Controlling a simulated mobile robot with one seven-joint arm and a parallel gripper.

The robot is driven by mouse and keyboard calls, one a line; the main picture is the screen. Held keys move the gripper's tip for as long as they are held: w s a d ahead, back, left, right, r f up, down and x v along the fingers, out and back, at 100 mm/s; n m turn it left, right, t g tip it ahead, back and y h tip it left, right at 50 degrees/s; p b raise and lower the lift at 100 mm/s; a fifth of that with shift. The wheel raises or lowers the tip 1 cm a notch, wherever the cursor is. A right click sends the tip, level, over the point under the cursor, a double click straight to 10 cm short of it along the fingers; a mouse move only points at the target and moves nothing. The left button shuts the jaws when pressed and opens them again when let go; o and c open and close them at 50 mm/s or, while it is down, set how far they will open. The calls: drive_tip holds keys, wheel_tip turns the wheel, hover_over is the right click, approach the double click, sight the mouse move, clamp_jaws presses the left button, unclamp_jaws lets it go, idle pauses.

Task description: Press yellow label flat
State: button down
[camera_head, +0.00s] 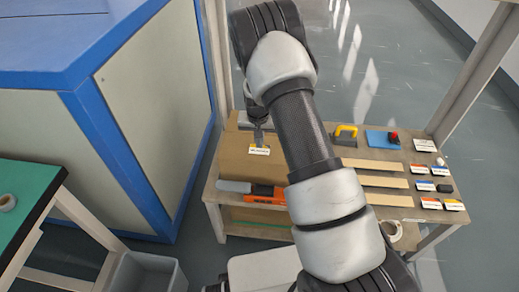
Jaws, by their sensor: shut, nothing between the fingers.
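The yellow label (260,152) is a small white tag with a yellow strip and dark print. It lies on the top of a brown cardboard box (236,164) on the wooden workbench. My gripper (259,143) points down at the label's upper edge, with its fingers shut and empty. The fingertips cover part of that edge. Whether they touch the label cannot be told at this size, nor whether the label lies fully flat.
An orange and grey tool (262,192) lies in front of the box. Right of my arm are a yellow-handled tool (346,131), a blue pad (381,139), wooden strips (380,182) and several other labels (432,203). A blue-framed cabinet (150,90) stands close on the left.

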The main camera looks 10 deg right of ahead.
drive_tip(key=shift+f+b, duration=0.5)
drive_tip(key=shift+f, duration=0.15)
drive_tip(key=shift+r, duration=0.1)
idle(0.4)
drive_tip(key=w+p+v, duration=0.1)
drive_tip(key=p+v, duration=0.3)
drive_tip(key=v, duration=0.3)
drive_tip(key=shift+w+d+r, duration=0.15)
drive_tip(key=shift+d+r, duration=0.1)
drive_tip(key=shift+r, duration=0.3)
drive_tip(key=shift+p, duration=0.3)
